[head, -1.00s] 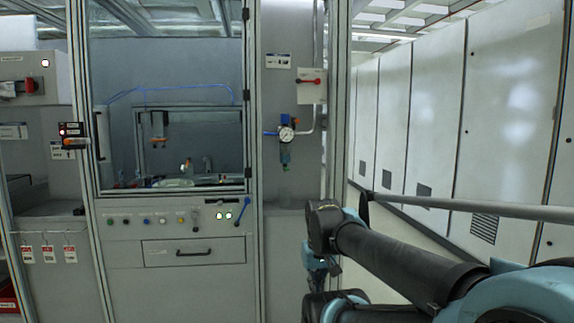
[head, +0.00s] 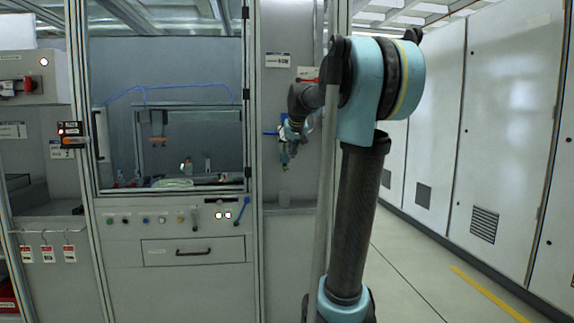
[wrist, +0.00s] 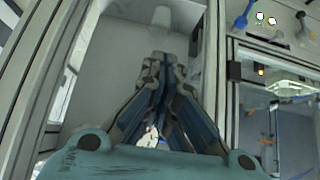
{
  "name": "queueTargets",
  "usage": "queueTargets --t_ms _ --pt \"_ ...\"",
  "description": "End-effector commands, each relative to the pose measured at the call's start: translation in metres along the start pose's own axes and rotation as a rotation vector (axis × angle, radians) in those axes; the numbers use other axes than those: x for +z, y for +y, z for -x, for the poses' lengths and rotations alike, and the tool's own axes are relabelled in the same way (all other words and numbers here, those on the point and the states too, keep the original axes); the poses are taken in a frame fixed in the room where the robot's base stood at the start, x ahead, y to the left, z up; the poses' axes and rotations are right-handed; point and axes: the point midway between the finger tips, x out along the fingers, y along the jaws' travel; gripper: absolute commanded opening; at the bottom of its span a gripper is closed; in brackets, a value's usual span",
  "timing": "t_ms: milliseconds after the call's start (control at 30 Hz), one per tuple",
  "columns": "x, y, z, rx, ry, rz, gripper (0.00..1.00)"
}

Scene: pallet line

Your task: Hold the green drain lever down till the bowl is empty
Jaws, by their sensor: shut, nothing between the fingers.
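In the head view my gripper (head: 292,148) is in front of the filter unit on the grey panel and hides the gauge and much of the bowl. A small greenish part (head: 284,158) shows just below and left of it; I cannot tell whether this is the drain lever or the bowl. In the wrist view, which is upside down, my gripper (wrist: 162,62) has its fingers together with nothing between them. The lever is not clearly seen there, and neither the bowl's level nor any contact can be told.
A pale translucent cup (wrist: 161,17) is on the panel below the filter unit. A red handle (head: 307,74) is above it. An aluminium post (head: 333,22) stands close on the right. A blue lever (head: 241,211) and buttons are at lower left. The aisle floor (head: 425,265) at right is clear.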

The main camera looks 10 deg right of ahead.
Motion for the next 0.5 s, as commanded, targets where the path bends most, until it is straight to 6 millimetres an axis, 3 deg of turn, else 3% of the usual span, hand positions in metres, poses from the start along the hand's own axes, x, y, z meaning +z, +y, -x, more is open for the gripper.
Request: queueTargets --t_ms 33,100,200,333,500 --pt "-0.021 0.000 -0.004 0.000 0.018 -0.001 0.00" --pt "-0.044 0.000 -0.008 0.000 0.042 -0.002 0.00" --pt "-0.067 0.001 -0.012 0.000 0.066 -0.003 0.00" --pt "-0.083 0.001 -0.014 0.000 0.084 -0.003 0.00" --pt "-0.085 0.000 -0.015 0.000 0.087 -0.003 0.00"
